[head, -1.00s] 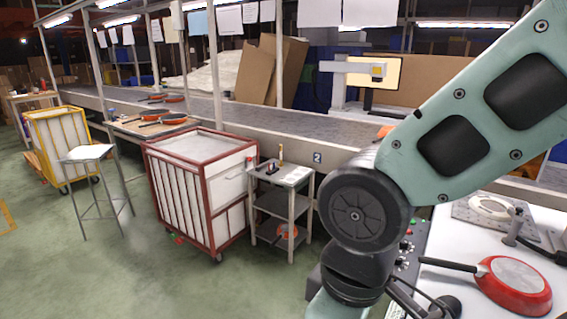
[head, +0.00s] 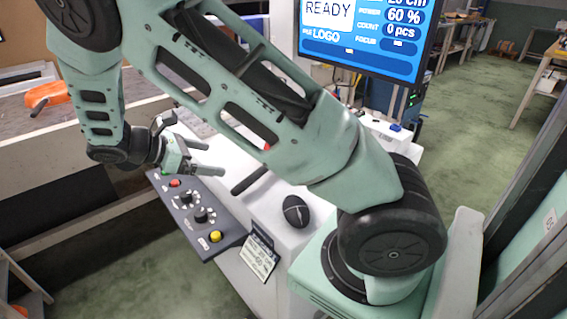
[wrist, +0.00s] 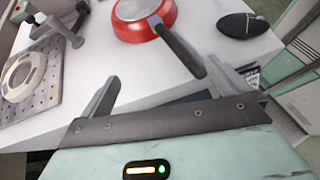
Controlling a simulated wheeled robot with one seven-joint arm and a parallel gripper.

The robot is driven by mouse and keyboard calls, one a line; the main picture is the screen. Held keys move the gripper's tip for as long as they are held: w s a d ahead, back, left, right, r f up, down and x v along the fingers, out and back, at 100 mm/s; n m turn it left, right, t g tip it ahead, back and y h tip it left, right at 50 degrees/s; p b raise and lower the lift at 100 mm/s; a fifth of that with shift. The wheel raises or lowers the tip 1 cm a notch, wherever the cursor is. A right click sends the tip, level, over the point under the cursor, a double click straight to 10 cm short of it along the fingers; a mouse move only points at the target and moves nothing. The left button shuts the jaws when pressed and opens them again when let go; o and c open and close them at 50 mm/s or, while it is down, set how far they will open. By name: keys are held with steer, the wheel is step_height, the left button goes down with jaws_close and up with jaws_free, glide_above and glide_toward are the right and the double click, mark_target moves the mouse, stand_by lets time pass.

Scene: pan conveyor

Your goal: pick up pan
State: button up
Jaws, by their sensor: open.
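The red pan (wrist: 143,20) lies upside down on the white worktop in the wrist view, its grey base up. Its dark handle (wrist: 178,48) points down and right, its end close to my right finger. In the head view my arm hides nearly all of the pan; a dark bar that looks like its handle (head: 250,181) shows below the arm. My gripper (wrist: 160,86) is open and empty, on the near side of the pan; it shows left of the handle in the head view (head: 208,159). I cannot tell its height above the worktop.
A black mouse-like object (head: 297,211) sits on the worktop (wrist: 105,60) near the handle. A control panel (head: 200,215) with knobs and buttons is below my gripper. A perforated plate with a ring (wrist: 27,77) lies left. A monitor (head: 365,35) stands behind. An orange pan (head: 47,94) is on the conveyor.

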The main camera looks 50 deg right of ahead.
steer(key=shift+h, duration=0.9)
steer(key=x, duration=0.4)
steer(key=w+x, duration=0.1)
steer(key=x, duration=0.3)
steer(key=w+d+x, duration=0.1)
steer(key=x, duration=0.4)
steer(key=shift+d+r+b, duration=0.1)
steer(key=shift+r+b, duration=0.2)
steer(key=shift+r, duration=0.05)
steer(key=shift+x, duration=3)
steer(key=shift+s+r, duration=0.1)
steer(key=shift+r, duration=0.1)
jaws_close()
